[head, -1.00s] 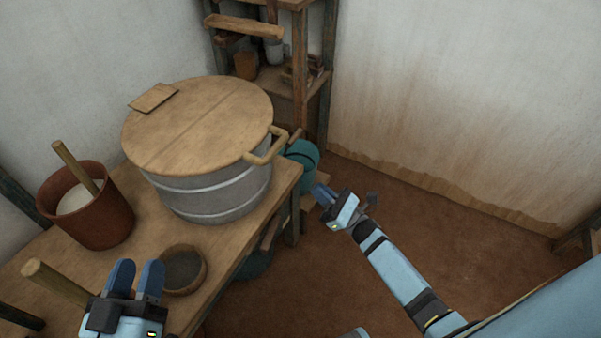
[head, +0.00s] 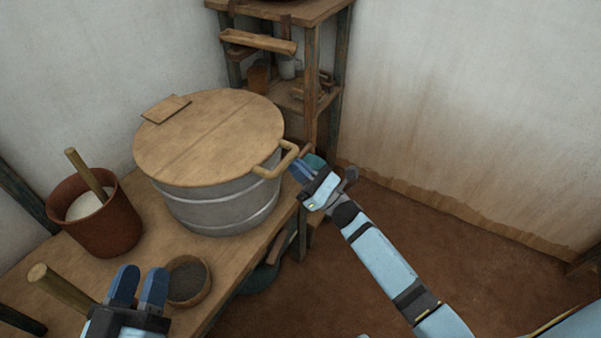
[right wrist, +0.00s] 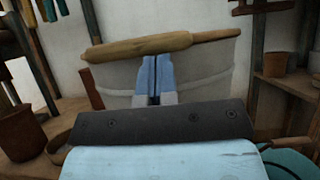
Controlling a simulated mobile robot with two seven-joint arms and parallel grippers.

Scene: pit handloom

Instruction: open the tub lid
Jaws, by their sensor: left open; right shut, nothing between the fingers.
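The tub (head: 222,205) is a grey metal-banded vessel on the wooden bench. Its round wooden lid (head: 208,140) lies flat on top, with a wooden handle (head: 276,160) at its right edge. My right gripper (head: 295,168) is shut and empty, close beside the handle on its right. In the right wrist view the shut fingers (right wrist: 153,75) point at the tub wall (right wrist: 205,72), their tips just below the handle bar (right wrist: 140,46); I cannot tell whether they touch. My left gripper (head: 138,287) is open and empty over the bench's near end.
A red-brown pot (head: 103,228) with white contents and a stick stands left of the tub. A small bowl (head: 189,281) sits before it. Wooden shelves (head: 313,75) stand behind. Floor at right is clear.

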